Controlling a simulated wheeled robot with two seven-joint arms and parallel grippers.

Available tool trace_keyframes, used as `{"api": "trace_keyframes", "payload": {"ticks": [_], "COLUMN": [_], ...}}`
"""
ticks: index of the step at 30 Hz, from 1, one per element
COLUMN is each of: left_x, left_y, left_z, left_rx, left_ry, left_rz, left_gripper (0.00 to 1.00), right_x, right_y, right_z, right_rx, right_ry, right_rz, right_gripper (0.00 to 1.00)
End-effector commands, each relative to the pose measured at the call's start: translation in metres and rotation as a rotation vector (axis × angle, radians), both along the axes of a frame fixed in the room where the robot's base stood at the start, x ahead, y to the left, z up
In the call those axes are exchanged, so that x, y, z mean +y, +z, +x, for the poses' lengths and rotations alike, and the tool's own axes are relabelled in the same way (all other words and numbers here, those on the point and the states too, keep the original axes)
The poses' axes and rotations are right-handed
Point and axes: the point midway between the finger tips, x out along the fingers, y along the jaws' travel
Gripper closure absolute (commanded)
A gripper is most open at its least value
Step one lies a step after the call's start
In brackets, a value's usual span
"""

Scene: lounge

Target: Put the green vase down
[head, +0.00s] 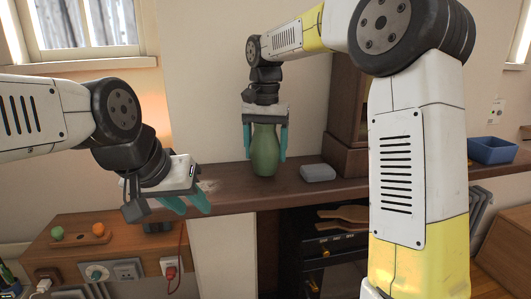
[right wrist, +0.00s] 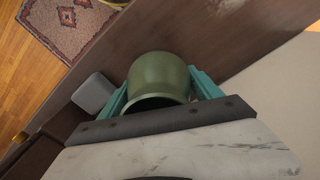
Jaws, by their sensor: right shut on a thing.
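The green vase (head: 265,152) is upright at the dark wooden shelf (head: 232,199), its base at or just above the shelf top; I cannot tell if it touches. My right gripper (head: 265,150) comes from above with its teal fingers on both sides of the vase, shut on it. In the right wrist view the vase (right wrist: 160,77) sits between the two fingers (right wrist: 160,95), its dark mouth facing the camera. My left gripper (head: 186,205) is at the left, away from the vase, empty, its teal fingers angled down; its gap is hard to judge.
A grey box (head: 318,173) lies on the shelf just right of the vase, also in the right wrist view (right wrist: 93,93). A dark wooden cabinet (head: 346,110) stands behind it. A blue bin (head: 492,150) is at the far right. A lower wooden unit (head: 60,255) is at the left.

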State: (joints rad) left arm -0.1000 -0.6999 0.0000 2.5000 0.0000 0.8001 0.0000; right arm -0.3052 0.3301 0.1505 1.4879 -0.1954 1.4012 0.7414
Motion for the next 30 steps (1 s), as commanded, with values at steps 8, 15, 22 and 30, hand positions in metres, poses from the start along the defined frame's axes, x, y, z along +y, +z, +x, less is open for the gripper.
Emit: {"api": "trace_keyframes", "payload": {"ticks": [8,15,22,30], "left_x": [0.0,0.0,0.0,0.0], "left_y": [0.0,0.0,0.0,0.0], "left_z": [0.0,0.0,0.0,0.0], "left_rx": [0.0,0.0,0.0,0.0], "left_ry": [0.0,0.0,0.0,0.0], "left_rz": [0.0,0.0,0.0,0.0], "left_gripper": [0.64,0.64,0.64,0.64], "right_x": [0.0,0.0,0.0,0.001], "right_y": [-0.006,-0.01,-0.01,0.003], "right_z": [0.0,0.0,0.0,0.0], "right_rx": [-0.002,-0.001,-0.001,-0.003], "right_ry": [0.0,0.0,0.0,-0.001], "right_rz": [0.001,0.0,0.0,0.001], "right_gripper": [0.91,0.11,0.05,0.05]}}
